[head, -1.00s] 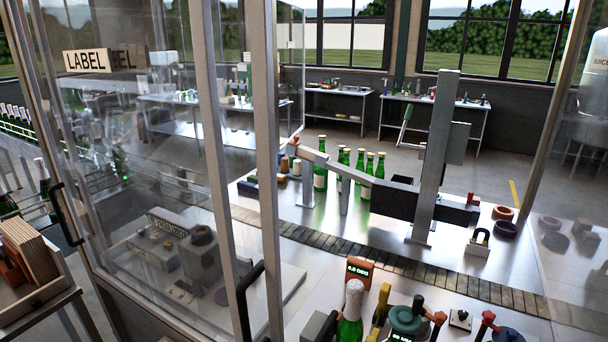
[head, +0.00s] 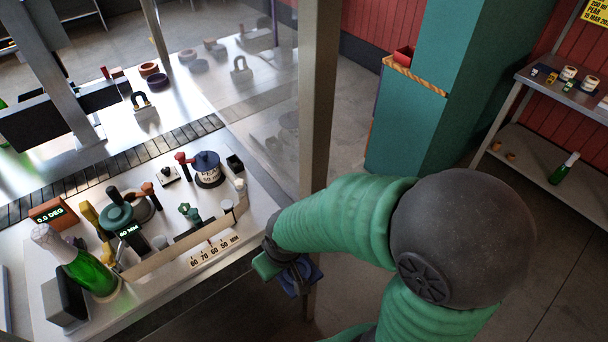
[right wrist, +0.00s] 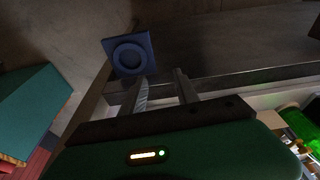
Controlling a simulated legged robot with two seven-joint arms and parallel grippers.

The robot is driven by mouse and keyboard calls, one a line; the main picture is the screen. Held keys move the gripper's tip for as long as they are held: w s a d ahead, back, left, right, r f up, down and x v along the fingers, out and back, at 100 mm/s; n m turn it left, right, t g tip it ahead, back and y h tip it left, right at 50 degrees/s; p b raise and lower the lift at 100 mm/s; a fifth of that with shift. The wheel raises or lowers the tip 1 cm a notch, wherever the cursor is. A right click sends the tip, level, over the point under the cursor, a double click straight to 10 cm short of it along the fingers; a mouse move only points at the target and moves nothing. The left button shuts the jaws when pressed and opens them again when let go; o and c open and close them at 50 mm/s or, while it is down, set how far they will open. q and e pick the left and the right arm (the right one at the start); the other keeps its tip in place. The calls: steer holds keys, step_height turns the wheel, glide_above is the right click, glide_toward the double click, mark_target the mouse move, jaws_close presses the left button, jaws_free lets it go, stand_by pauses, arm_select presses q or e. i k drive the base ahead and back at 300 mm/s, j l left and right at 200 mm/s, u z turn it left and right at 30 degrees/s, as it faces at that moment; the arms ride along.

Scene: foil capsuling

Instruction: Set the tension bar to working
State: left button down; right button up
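I cannot tell for certain which part is the tension bar. A long pale bar (head: 165,252) lies along the front of the bench behind a white scale (head: 213,250) marked 80, 70, 60, 50 mm. A blue square piece with a dark ring (right wrist: 130,54) is just beyond the left finger; a blue part (head: 303,277) also shows there in the head view. My left gripper is out of view.
A green foil-topped bottle (head: 85,266) stands tilted in view by the 0.0 DEG display (head: 52,212). Behind are a green dial unit (head: 118,215), a blue-topped pot (head: 207,168) and a conveyor (head: 110,168). A metal post (head: 318,120) rises beside my right arm.

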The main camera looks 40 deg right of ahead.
mark_target(241, 188)
steer(key=z, duration=0.8)
